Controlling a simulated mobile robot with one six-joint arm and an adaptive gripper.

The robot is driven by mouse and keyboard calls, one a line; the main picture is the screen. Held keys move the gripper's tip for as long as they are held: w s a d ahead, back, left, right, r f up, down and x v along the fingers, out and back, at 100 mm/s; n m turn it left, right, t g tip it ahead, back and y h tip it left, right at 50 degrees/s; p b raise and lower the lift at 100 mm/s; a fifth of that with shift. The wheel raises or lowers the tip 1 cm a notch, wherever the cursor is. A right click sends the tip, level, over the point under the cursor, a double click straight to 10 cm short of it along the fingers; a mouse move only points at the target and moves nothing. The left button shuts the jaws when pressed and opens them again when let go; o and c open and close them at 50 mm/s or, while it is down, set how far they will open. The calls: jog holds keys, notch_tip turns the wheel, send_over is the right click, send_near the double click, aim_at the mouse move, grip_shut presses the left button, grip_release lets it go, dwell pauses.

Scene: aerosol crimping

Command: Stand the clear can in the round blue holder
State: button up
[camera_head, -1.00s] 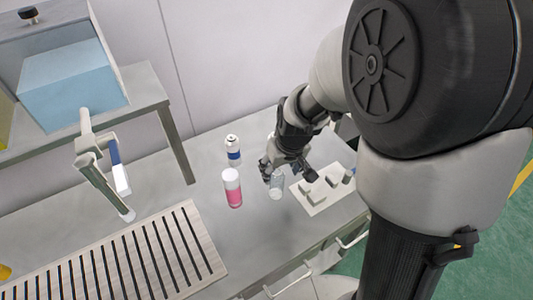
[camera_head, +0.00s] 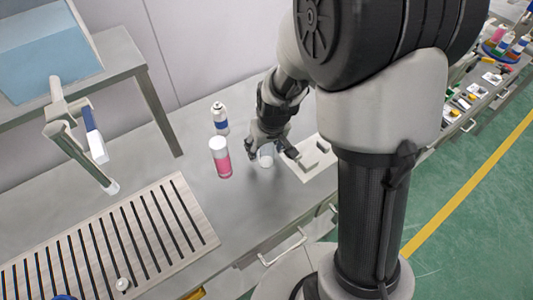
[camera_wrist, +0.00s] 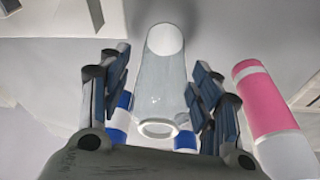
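The clear can (camera_head: 266,158) stands on the grey bench in the head view, just right of a pink-and-white can. In the wrist view the clear can (camera_wrist: 160,90) lies between the two finger sets of my gripper (camera_wrist: 160,98). Gaps show beside it, so the fingers look open around it and not closed on it. In the head view my gripper (camera_head: 270,147) is low over the can and partly hides it. A round blue base (camera_head: 495,52) with several cans on it shows far off at the upper right; I cannot tell whether it is the holder.
The pink-and-white can (camera_head: 220,158) and a blue-and-white can (camera_head: 220,118) stand close left of my gripper. A pale fixture plate (camera_head: 312,160) lies close right. A slotted rack (camera_head: 110,240) lies at left.

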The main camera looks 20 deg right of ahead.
jog(key=c, duration=1.1)
jog(key=shift+o, duration=0.2)
jog(key=shift+r, duration=0.15)
